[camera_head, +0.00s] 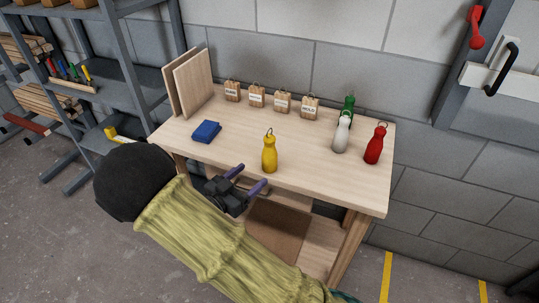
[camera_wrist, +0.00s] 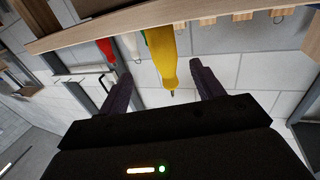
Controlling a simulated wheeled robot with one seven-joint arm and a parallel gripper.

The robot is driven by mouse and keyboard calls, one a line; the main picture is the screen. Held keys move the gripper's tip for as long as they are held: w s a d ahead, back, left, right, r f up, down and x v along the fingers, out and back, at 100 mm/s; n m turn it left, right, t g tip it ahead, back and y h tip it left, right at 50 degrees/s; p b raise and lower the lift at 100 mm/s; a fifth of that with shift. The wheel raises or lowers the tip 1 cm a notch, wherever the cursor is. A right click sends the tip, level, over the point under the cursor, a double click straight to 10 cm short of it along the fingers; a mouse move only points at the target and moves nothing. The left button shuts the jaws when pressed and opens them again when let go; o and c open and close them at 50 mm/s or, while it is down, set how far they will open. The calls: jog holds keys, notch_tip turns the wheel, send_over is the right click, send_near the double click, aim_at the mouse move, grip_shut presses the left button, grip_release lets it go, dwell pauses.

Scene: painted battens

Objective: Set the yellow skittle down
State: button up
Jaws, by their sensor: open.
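The yellow skittle (camera_head: 269,153) stands upright on the wooden table (camera_head: 290,151), near its front edge, with a ring at its top. It also shows in the wrist view (camera_wrist: 164,55), upside down there, beyond and between the fingers. My gripper (camera_head: 247,179) is open and empty, just in front of the table's front edge and apart from the skittle. Its two fingers show spread in the wrist view (camera_wrist: 160,85).
White (camera_head: 342,134), red (camera_head: 375,145) and green (camera_head: 348,106) skittles stand at the table's right. A blue folded cloth (camera_head: 206,131) lies at the left. Several labelled wooden blocks (camera_head: 282,102) line the back. Two boards (camera_head: 193,82) lean at the back left.

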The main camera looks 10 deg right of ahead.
aim_at(266, 163)
jog(key=x, duration=0.6)
jog(key=shift+w+d, duration=0.1)
jog(key=shift+d, duration=0.05)
jog(key=shift+w, duration=0.1)
jog(key=x, duration=0.3)
jog(key=p+x, duration=0.1)
jog(key=x, duration=0.1)
jog(key=shift+w+r, duration=0.2)
jog(key=shift+r, duration=0.1)
jog(key=shift+c, duration=0.2)
jog(key=c, duration=1.2)
